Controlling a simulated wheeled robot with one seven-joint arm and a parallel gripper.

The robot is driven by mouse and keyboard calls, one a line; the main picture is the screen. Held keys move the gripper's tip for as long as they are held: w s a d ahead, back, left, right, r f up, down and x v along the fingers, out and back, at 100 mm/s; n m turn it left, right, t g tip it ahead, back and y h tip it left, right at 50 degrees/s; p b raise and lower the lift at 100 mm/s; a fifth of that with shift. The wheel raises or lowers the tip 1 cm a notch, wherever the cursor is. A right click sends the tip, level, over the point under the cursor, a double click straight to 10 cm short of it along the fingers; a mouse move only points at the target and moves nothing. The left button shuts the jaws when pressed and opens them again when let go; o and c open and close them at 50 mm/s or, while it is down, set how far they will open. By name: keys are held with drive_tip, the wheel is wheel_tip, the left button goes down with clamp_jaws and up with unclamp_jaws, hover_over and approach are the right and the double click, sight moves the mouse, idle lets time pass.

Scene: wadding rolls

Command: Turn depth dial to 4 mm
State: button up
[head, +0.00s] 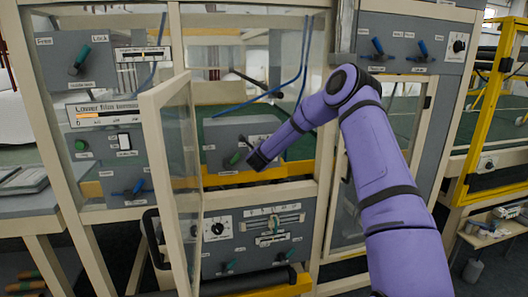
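My purple arm reaches in from the right, and my dark gripper (256,161) is in front of a grey box (222,134) inside the machine opening. Its fingers are too small and dark to tell whether they are open or shut. A white plate (259,138) on this box is partly hidden by my arm. A green-handled lever (235,157) is just left of my gripper; contact cannot be told. Below, a black knob on a white dial plate (217,229) is on the lower grey panel (255,250). I cannot read which dial is the depth dial.
A framed clear door (178,190) stands open toward me, left of my gripper. An orange bar (218,180) runs below the box. Blue cables (304,50) hang above. Left and upper right panels carry levers (82,60), and another black dial (458,46) is at upper right.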

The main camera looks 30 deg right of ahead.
idle(0.4)
drive_tip(key=o, duration=0.9)
drive_tip(key=v, duration=1)
drive_tip(key=shift+s+a+r, duration=0.15)
drive_tip(key=shift+s+r, duration=0.05)
drive_tip(key=shift+s, duration=0.1)
